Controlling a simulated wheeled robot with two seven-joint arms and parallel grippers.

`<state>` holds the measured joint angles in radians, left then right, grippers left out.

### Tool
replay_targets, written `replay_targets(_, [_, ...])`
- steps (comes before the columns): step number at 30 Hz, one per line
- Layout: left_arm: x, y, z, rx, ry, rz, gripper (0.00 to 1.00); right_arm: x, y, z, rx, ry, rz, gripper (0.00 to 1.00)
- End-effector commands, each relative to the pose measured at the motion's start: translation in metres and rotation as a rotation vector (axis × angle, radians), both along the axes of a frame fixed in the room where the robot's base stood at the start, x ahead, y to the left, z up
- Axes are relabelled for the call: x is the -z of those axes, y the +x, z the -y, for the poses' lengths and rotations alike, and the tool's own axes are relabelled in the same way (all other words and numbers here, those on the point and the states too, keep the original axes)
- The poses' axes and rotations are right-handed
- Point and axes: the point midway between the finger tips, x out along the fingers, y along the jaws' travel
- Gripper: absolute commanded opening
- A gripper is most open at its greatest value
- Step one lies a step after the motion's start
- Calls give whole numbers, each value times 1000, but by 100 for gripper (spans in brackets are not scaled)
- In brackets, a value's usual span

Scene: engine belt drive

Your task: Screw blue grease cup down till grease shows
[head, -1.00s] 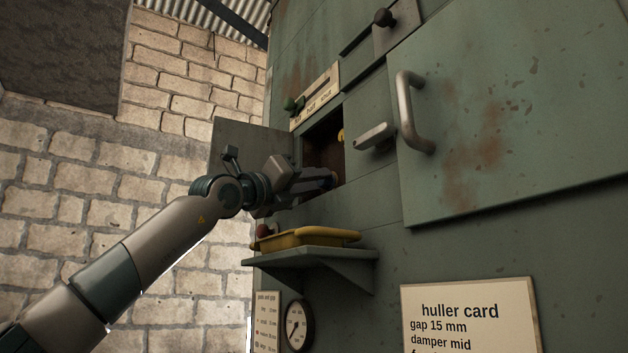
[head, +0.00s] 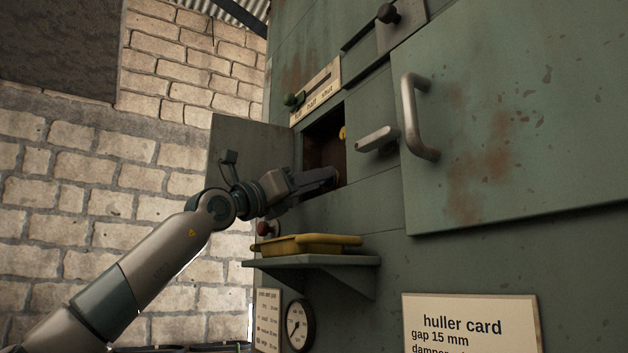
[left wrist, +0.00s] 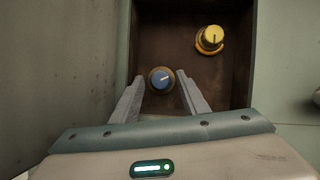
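The blue grease cup (left wrist: 161,79) sits low in the open recess, with a pale line on its face and a brownish rim around it. My left gripper (left wrist: 162,88) reaches into the recess, also in the head view (head: 333,174). Its fingers are open, one on each side of the blue cup, with a small gap showing on both sides. In the head view the blue cup is hidden by the gripper. A yellow cup (left wrist: 211,38) with a dark line sits higher to the right, with a yellow-orange rim below it. My right gripper is not in view.
An open door (head: 240,150) stands left of the recess. A latch handle (head: 376,139) and a large bar handle (head: 413,115) stick out to the right. A shelf (head: 345,268) with a yellow tray (head: 305,243) juts out below, above a gauge (head: 298,325).

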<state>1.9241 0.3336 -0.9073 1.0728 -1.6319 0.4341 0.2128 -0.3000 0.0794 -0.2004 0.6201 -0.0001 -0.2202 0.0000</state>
Motion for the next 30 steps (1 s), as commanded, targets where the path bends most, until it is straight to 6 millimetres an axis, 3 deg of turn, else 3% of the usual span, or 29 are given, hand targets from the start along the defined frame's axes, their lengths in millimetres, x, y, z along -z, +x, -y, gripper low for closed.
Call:
replay_targets(17, [6,-7,-9,0,-3,1,42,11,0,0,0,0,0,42])
replay_targets(28, [29,-39,-43,-1,-2,2,42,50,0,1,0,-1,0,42])
replay_targets(30, [28,-42,-46,0,-2,3,42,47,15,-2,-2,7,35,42])
